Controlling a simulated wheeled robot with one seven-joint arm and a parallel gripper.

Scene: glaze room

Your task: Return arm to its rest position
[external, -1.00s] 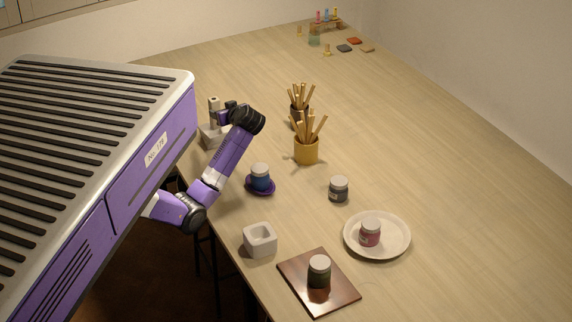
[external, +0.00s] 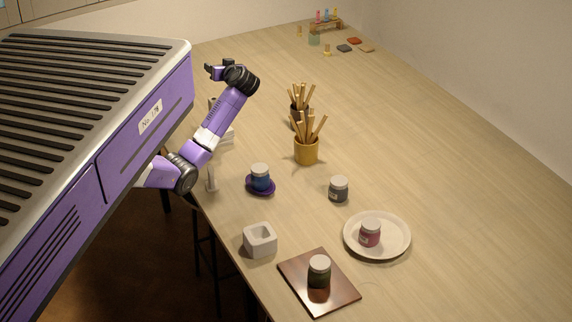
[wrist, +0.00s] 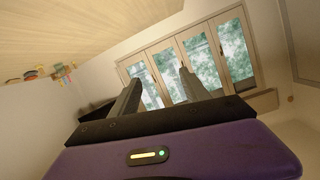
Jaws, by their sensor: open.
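My gripper (external: 211,71) is at the upper left in the external view, raised above the table's left edge. Its jaws are apart with nothing between them. In the wrist view the two fingers (wrist: 158,90) stand apart and point toward the windows, with only background between them. My purple arm is bent, its elbow beside the table's left edge.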

